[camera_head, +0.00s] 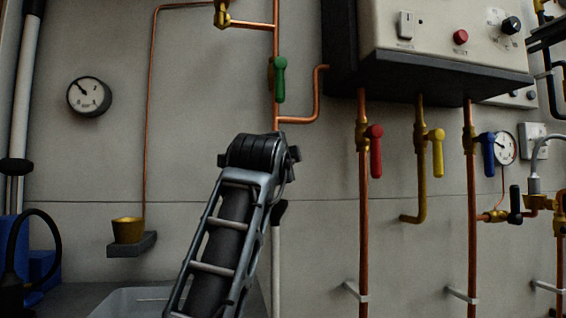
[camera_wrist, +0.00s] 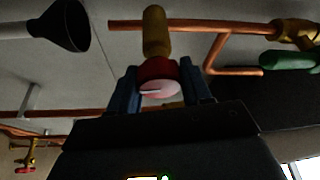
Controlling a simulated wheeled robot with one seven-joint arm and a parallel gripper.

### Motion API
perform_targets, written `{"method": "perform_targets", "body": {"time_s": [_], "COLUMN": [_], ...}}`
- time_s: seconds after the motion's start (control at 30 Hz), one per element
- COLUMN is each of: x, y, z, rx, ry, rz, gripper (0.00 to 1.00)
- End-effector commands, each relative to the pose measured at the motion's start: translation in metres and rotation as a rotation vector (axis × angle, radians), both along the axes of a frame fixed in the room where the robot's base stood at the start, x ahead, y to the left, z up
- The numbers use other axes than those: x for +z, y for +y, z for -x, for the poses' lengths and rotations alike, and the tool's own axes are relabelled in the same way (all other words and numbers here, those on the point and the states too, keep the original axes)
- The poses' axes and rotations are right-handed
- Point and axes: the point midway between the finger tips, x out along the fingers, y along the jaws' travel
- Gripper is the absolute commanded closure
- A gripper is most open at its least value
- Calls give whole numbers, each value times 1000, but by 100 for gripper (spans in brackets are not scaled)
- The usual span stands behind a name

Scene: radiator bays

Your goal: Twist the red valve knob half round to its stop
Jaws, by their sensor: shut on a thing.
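In the head view my arm covers the gripper, and the knob is hidden there.
In the head view, a green lever (camera_head: 279,79) is above my arm. Red (camera_head: 376,150), yellow (camera_head: 436,150) and blue (camera_head: 488,153) levers hang under a boiler box (camera_head: 440,75) at the right. A gauge (camera_head: 89,96) and brass cup (camera_head: 128,230) are left. A black funnel (camera_wrist: 62,26) is near my gripper.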

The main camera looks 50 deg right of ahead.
Motion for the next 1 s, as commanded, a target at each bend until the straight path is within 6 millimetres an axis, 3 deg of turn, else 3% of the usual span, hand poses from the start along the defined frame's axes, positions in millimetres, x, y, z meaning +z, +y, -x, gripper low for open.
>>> {"method": "perform_targets", "body": {"time_s": [0.73, 0.77, 1.0], "x": [-1, -1, -1], "y": [-2, -2, -1], "z": [2, 2, 1], "rx": [-5, -5, -3], "ry": [-50, -50, -50], "rz": [-76, -76, -74], "gripper": [82, 50, 28]}}
